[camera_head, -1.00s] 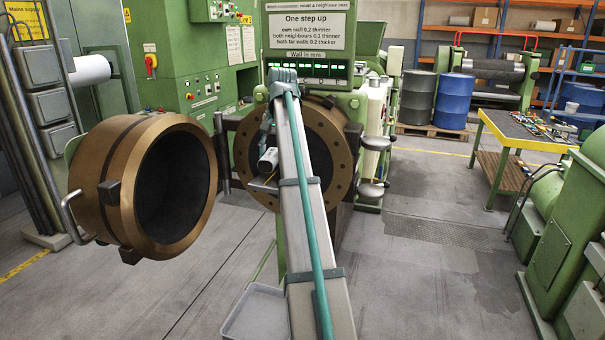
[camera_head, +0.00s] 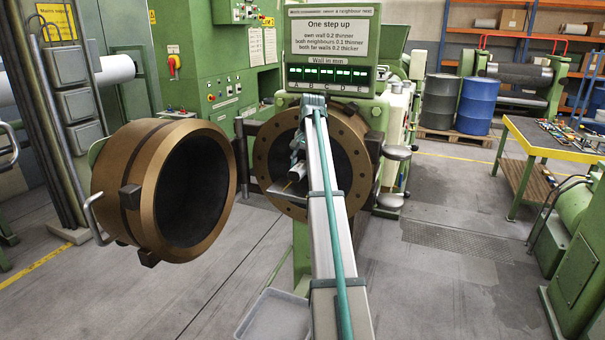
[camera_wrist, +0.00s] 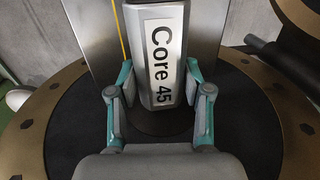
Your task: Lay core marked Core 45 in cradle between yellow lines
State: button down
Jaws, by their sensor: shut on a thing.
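The core marked Core 45 (camera_wrist: 163,50) is a grey, faceted piece with a white label, seen in the wrist view. My gripper (camera_wrist: 160,75) has its teal-edged fingers on both sides of it and is shut on it. Behind the core is a bare metal plate, the cradle (camera_wrist: 100,35), with a yellow line left of the core. A second yellow line is not visible. In the head view the cradle plate (camera_head: 287,191) sticks out before the bronze flange, with the core above it. My arm hides much of this; whether the core touches the plate cannot be told.
The bronze flange (camera_head: 262,170) with a dark bore surrounds the work area. A large bronze ring (camera_head: 145,215) stands swung out at the left. A grey tray (camera_head: 268,318) is low in front. A lit wall display (camera_head: 330,73) is above. Open floor lies to the right.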

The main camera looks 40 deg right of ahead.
aim_at(302, 185)
jog(key=shift+w+d+f+p, duration=0.15)
jog(key=shift+w+d+f, duration=0.15)
jog(key=shift+f, duration=0.15)
jog(key=shift+w+d+f+p, duration=0.15)
jog(key=shift+w+d+f, duration=0.15)
jog(key=shift+f, duration=0.1)
jog(key=shift+f+p, duration=0.45)
jog(key=shift+f, duration=1.25)
jog(key=shift+f, duration=0.2)
jog(key=c, duration=0.5)
grip_release()
jog(key=shift+r, duration=0.1)
jog(key=r+b, duration=0.1)
jog(key=r, duration=0.3)
jog(key=s+r+b, duration=0.1)
jog(key=r, duration=0.3)
jog(key=d+r+b, duration=0.1)
jog(key=r, duration=0.3)
jog(key=shift+s, duration=0.3)
jog(key=shift+a+f, duration=0.1)
